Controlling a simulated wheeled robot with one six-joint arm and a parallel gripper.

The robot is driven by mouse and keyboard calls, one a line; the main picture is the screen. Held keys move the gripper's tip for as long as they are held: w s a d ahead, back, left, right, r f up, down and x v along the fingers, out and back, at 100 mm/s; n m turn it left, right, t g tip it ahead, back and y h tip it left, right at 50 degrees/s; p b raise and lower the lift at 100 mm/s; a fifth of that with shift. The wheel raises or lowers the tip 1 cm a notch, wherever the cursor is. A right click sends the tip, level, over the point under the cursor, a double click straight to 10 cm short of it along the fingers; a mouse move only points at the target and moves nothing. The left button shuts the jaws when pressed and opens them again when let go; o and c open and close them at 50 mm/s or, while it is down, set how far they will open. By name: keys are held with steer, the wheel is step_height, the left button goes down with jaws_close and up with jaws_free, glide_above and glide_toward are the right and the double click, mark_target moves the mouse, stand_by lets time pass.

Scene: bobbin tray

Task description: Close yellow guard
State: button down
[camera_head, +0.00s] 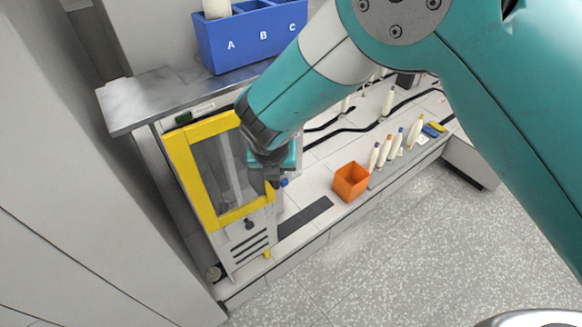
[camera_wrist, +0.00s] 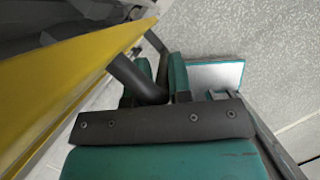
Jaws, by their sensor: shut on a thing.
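The yellow guard (camera_head: 202,214) is a yellow-framed door with a clear pane on the front of the grey machine at the left. In the head view it lies nearly flat against the machine front; I cannot tell whether a small gap is left. My gripper (camera_head: 270,178) is at the right edge of the guard, partly hidden by my arm. In the wrist view the yellow frame (camera_wrist: 62,75) runs along the left, and my gripper (camera_wrist: 162,80) is shut on the guard's dark handle (camera_wrist: 136,77).
To the right, an orange box (camera_head: 351,181) and several bobbins (camera_head: 397,142) stand on the bench. Vents (camera_head: 249,246) and a dark knob are below the guard. The floor in front is clear.

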steer(key=shift+w+a+n, duration=0.2)
steer(key=shift+w+n, duration=0.2)
steer(key=shift+w, duration=0.4)
steer(key=shift+w+r, duration=0.1)
steer(key=shift+w, duration=0.05)
steer(key=c, duration=1.1)
jaws_free()
steer(key=shift+d, duration=0.1)
steer(key=shift+r, duration=0.15)
steer(key=b+v, duration=0.1)
steer(key=v, duration=0.7)
steer(key=b+v, duration=0.1)
steer(key=v, duration=0.8)
steer(key=shift+s+d, duration=0.2)
